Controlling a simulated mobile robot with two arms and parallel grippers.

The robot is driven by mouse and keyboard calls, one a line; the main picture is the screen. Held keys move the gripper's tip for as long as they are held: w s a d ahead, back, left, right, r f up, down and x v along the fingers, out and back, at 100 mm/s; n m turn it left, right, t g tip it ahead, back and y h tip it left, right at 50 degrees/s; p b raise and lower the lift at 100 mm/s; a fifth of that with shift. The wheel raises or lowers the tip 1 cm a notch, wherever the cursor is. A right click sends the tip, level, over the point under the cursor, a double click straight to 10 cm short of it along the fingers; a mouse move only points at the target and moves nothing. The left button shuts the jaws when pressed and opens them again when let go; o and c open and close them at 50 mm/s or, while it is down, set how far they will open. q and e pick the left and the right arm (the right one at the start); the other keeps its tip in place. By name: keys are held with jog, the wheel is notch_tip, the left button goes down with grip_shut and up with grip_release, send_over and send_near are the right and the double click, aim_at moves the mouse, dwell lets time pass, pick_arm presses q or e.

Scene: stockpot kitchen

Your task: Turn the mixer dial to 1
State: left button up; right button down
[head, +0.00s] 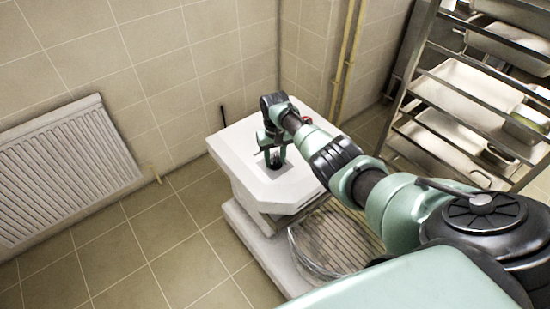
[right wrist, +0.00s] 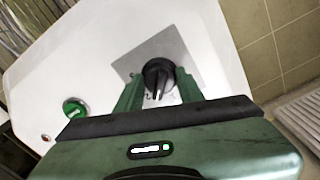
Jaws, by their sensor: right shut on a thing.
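The mixer (head: 245,160) is a white machine standing in the corner, with a sloped top. Its black dial (right wrist: 158,76) sits on a grey plate (right wrist: 180,48) in the right wrist view. My right gripper (head: 274,160) reaches down onto the mixer top. In the right wrist view, its two green fingers (right wrist: 158,92) stand on either side of the dial, shut on it. The numbers around the dial are too small or hidden to read. My left gripper is not in view.
A green knob (right wrist: 75,107) and a small red button (right wrist: 46,137) are on the mixer top beside the dial. A wire-guarded bowl (head: 335,245) is below. A metal rack with trays (head: 470,95) stands at right, a white radiator (head: 65,170) at left. The floor at left is clear.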

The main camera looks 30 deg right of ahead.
aim_at(275, 158)
jog(key=n, duration=0.4)
jog(key=shift+n, duration=0.3)
jog(key=shift+w+n, duration=0.1)
jog(key=shift+n, duration=1.9)
jog(key=shift+r, duration=0.1)
jog(key=c, duration=0.9)
grip_release()
notch_tip(275, 158, up, 8)
jog(key=shift+f+p, duration=0.15)
jog(key=shift+p, duration=0.45)
